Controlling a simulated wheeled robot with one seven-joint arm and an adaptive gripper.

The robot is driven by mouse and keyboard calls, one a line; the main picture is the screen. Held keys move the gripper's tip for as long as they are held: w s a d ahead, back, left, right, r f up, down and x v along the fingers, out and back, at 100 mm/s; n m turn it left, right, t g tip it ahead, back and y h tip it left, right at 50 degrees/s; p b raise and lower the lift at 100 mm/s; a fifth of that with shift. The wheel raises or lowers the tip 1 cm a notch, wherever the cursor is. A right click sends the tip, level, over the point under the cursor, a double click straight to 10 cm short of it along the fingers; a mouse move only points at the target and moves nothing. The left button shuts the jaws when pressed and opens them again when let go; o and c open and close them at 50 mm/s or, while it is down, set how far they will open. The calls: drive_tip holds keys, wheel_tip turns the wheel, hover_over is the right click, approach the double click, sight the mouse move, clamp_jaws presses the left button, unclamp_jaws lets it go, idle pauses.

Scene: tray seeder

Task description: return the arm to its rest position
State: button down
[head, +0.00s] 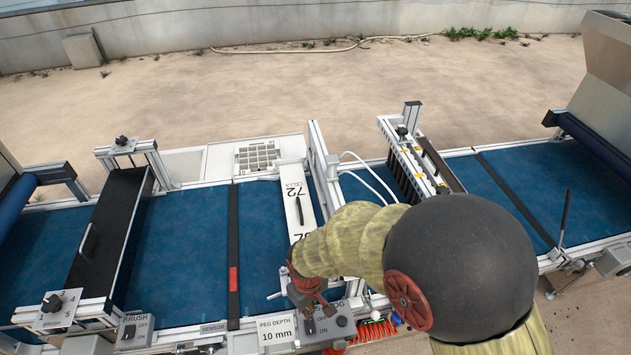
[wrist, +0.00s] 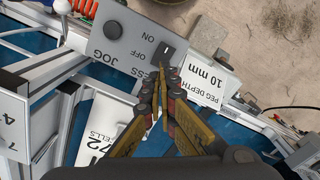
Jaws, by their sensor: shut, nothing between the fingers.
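My arm (head: 350,240), in a tan sleeve with a large dark round joint, reaches from the lower right over the seeder in the head view. My gripper (head: 318,308) hangs at its end above the front control box (head: 345,322), partly covering it. In the wrist view my gripper (wrist: 167,76) has its yellow and dark fingers together, with nothing held. The fingertips appear just beside the black rocker switch (wrist: 166,52) marked ON and OFF; I cannot tell whether they touch it.
A white "PEG DEPTH 10 mm" label (head: 277,330) stands left of the control box. Blue belts (head: 180,250) run under white frames and a "72 CELLS" plate (head: 298,200). A sensor strip (head: 233,250) crosses the belt. Open sandy floor (head: 250,90) lies behind the machine.

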drive_tip(key=s+d+r+m+t+b, duration=0.2)
drive_tip(key=s+d+r+m+b, duration=0.1)
drive_tip(key=d+r+b, duration=0.4)
drive_tip(key=s+d+r+m+t+b, duration=0.3)
drive_tip(key=d+r+b, duration=0.4)
drive_tip(key=d+r, duration=0.4)
drive_tip(key=s+d+m, duration=0.1)
drive_tip(key=d+m, duration=0.1)
drive_tip(key=d, duration=0.2)
drive_tip(key=shift+s+d+r+m+t, duration=0.25)
drive_tip(key=shift+d+r+m+t, duration=0.05)
drive_tip(key=shift+d+r, duration=0.05)
